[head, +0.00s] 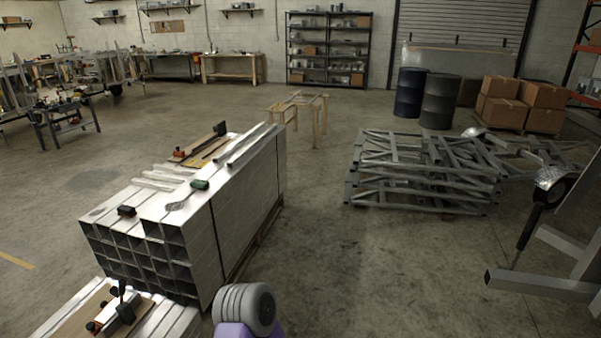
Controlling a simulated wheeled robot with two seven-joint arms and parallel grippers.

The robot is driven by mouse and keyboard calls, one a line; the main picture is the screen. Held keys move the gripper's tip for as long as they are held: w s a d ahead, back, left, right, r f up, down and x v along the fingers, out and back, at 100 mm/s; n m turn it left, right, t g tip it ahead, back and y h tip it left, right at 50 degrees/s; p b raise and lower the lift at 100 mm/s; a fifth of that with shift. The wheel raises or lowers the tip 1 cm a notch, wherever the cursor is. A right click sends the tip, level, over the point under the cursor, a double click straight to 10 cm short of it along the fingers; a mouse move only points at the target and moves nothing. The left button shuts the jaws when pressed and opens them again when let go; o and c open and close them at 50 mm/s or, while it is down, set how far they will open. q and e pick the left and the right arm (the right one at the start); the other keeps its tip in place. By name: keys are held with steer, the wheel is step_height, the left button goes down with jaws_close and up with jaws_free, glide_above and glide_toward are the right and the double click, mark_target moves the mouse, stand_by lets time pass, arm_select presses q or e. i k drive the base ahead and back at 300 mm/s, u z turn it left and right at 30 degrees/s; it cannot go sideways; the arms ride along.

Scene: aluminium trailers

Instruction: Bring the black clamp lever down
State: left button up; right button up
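A black clamp lever (121,290) stands roughly upright at the bottom left, on a black clamp body (125,313) with orange-red parts (93,327). The clamp sits on a wooden board (84,319) that lies over aluminium tubes (55,322). The lower edge of the frame cuts off this board and the tubes. The clamp is small in the picture, so its finer parts cannot be told. Neither of my grippers shows in the head view.
A tall stack of square aluminium tubes (235,213) stands just beyond the clamp, with small tools on top. Welded frames (420,180) lie on the floor to the right. A trailer part (530,285) juts in at far right. The floor between (360,270) is clear.

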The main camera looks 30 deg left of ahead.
mark_target(118, 292)
steer(key=i, duration=1.35)
steer(key=u, duration=2.95)
steer(key=i, duration=0.3)
steer(key=u, duration=0.05)
